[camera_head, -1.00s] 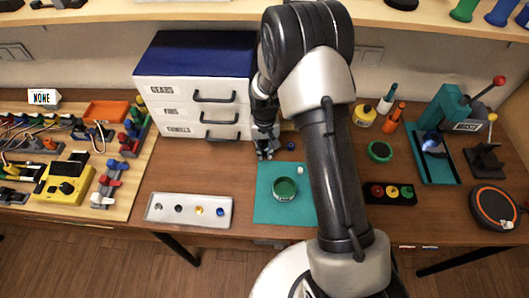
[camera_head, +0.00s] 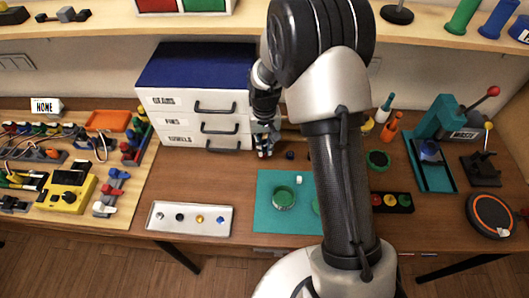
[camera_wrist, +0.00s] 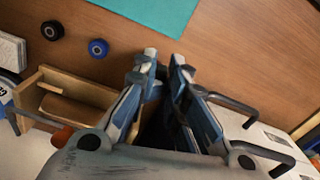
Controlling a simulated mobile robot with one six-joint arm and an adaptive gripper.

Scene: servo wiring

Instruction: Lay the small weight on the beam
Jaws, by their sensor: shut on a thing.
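My gripper (camera_head: 264,155) hangs just right of the drawer cabinet, behind the teal mat, its fingers pointing down. In the wrist view its fingertips (camera_wrist: 164,58) are close together with a narrow gap. The small weight between them is too small to make out clearly. A light wooden frame (camera_wrist: 85,88) stands beside the fingers in the wrist view; I cannot tell whether it carries the beam. In the head view my arm hides that area.
The white drawer cabinet (camera_head: 180,127) with projecting handles stands close to the gripper. A blue disc (camera_wrist: 98,48) and a black disc (camera_wrist: 51,28) lie on the table. A silver tray (camera_head: 190,230) lies left.

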